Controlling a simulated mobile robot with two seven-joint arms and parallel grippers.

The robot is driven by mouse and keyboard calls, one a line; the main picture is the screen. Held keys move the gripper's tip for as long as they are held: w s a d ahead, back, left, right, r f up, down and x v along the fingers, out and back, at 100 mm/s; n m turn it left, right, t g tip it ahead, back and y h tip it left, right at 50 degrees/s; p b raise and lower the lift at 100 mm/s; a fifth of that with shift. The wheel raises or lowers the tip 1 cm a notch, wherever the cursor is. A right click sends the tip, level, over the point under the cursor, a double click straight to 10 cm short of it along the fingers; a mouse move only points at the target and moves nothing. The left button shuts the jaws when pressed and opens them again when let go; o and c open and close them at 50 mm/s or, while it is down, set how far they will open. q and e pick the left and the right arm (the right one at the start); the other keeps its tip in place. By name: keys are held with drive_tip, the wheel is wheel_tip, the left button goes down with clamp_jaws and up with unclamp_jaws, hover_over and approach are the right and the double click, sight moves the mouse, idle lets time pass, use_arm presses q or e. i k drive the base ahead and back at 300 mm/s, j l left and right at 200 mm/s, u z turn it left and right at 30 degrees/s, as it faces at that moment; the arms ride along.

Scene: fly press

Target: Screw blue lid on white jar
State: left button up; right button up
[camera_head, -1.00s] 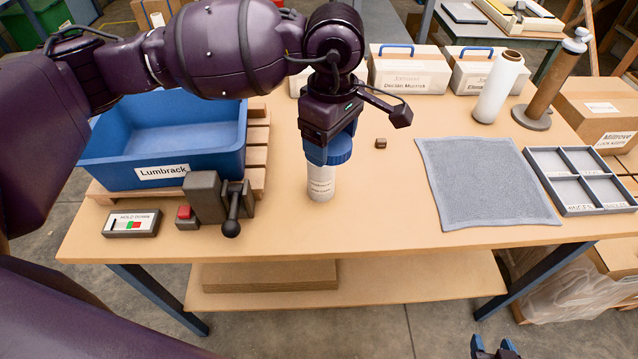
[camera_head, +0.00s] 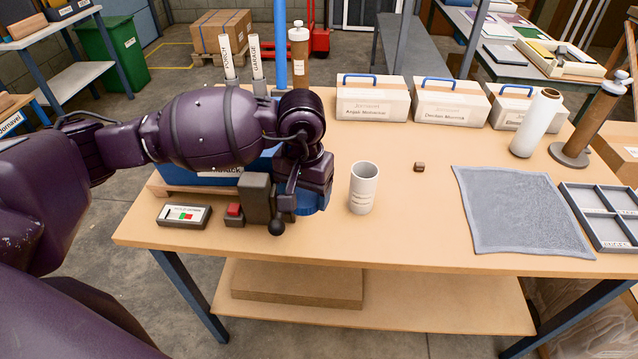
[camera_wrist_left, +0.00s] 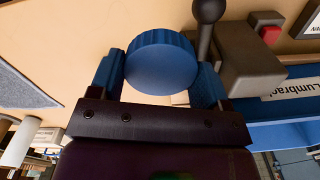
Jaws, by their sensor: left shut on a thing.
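The white jar (camera_head: 364,188) stands upright and open-topped on the table, with small dark print on its side. My left gripper (camera_head: 308,203) is to the left of the jar, apart from it, beside the small grey press. It is shut on the blue lid, a ribbed disc that shows clearly between the blue fingers in the left wrist view (camera_wrist_left: 160,62). In the head view the lid is mostly hidden behind the gripper. My right gripper is not in view.
The grey press (camera_head: 257,198) with its ball-ended lever (camera_head: 277,227) stands close to my left gripper. A control box (camera_head: 184,215) lies to its left. Table around the jar is clear.

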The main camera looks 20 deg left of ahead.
sight(364, 174)
drive_tip(key=k+j+z, duration=0.15)
drive_tip(key=j, duration=0.2)
drive_tip(key=k+j+z, duration=0.15)
drive_tip(key=k+j, duration=0.15)
drive_tip(key=j+z, duration=0.15)
drive_tip(key=j, duration=0.4)
drive_tip(key=k+j+z, duration=0.15)
drive_tip(key=j, duration=0.4)
